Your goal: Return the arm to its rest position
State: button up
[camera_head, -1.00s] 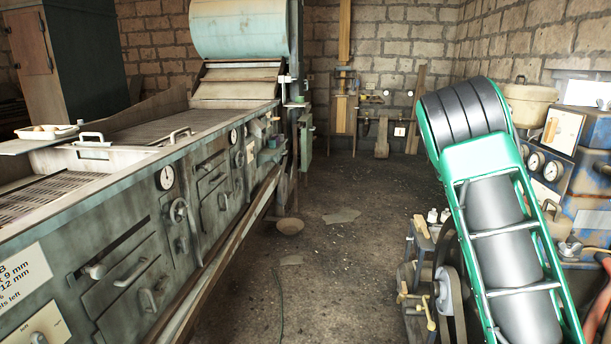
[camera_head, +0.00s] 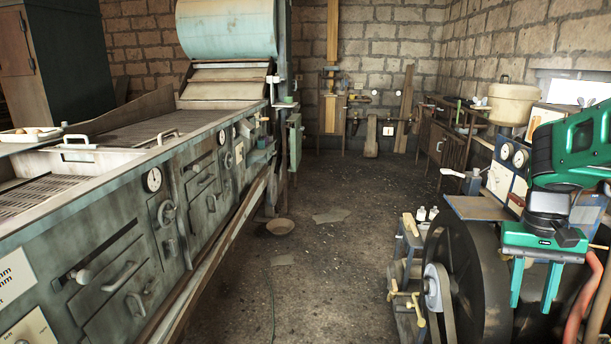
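My green and black arm (camera_head: 570,160) is at the right edge of the view, partly cut off by the frame. My gripper (camera_head: 531,306) hangs from it with its fingers pointing down. The two green fingers are apart with nothing seen between them. The gripper appears in front of a large dark wheel (camera_head: 468,285) and beside a reddish hose (camera_head: 581,305). I cannot tell how close it is to them.
A long grey-green machine (camera_head: 120,255) with drawers, handles and gauges fills the left. A belt-drive engine and a blue gauge panel (camera_head: 490,180) stand at right.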

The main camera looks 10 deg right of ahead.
jog(key=s+a+f+t+y, duration=0.1)
jog(key=s+a, duration=0.8)
jog(key=s, duration=0.2)
jog(key=shift+n, duration=0.4)
jog(key=shift+f, duration=0.1)
jog(key=shift+w+f, duration=0.25)
jog(key=shift+w, duration=0.4)
